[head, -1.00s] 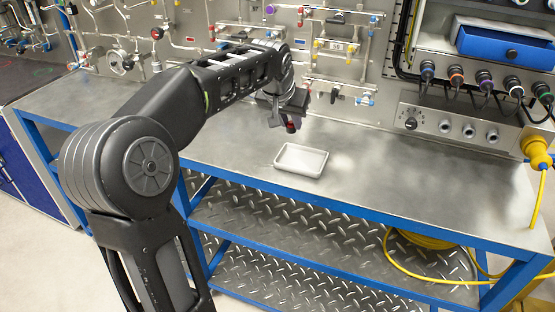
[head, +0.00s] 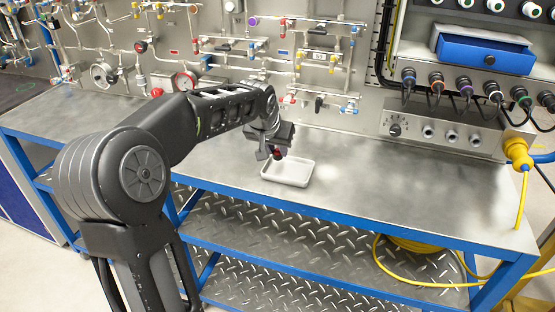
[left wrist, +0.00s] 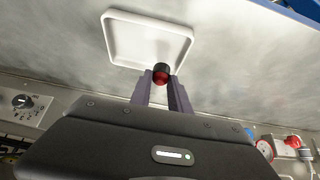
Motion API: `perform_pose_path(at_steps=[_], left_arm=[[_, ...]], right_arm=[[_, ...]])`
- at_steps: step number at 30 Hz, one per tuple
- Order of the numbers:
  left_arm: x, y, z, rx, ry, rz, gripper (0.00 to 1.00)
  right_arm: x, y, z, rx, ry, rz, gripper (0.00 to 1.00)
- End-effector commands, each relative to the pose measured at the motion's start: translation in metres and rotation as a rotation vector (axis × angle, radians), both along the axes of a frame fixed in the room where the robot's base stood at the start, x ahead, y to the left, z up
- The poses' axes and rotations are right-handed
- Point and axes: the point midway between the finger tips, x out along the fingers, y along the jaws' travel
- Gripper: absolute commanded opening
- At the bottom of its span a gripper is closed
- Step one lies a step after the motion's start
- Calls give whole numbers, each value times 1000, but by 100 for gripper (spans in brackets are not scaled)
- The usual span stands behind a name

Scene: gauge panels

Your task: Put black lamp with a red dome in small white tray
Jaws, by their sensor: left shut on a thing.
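The small white tray (head: 290,173) lies on the metal bench top and is empty as far as I can see. It also shows in the left wrist view (left wrist: 112,38). My left gripper (head: 272,151) is at the tray's back left edge in the head view. It is shut on the black lamp with a red dome (left wrist: 161,74), which sits between its fingertips (left wrist: 163,84). In the head view the lamp (head: 279,153) shows as a small red and black spot. In the wrist view it overlaps the tray's rim; its exact height above the tray I cannot tell. My right gripper is not in view.
A gauge panel (head: 215,50) with pipes and valves stands behind the bench. A control box (head: 440,131) with knobs and cables is at the back right. A yellow plug (head: 518,152) hangs at the right edge. The bench top (head: 400,185) right of the tray is clear.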

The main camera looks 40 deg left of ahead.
Motion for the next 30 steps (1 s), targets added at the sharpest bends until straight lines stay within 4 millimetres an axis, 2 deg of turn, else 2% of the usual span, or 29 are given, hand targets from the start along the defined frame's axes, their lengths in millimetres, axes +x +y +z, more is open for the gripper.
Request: perform_pose_path(at_steps=[8, 18, 29, 30], left_arm=[[0, 0, -1, 0, 0, 0, 0], [0, 0, -37, 0, 1, 0, 0], [0, 0, -42, 0, 0, 0, 0], [0, 0, -41, 0, -1, 0, 24]], right_arm=[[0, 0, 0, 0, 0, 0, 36], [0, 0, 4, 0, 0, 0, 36], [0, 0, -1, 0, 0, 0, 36], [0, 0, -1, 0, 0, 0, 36]])
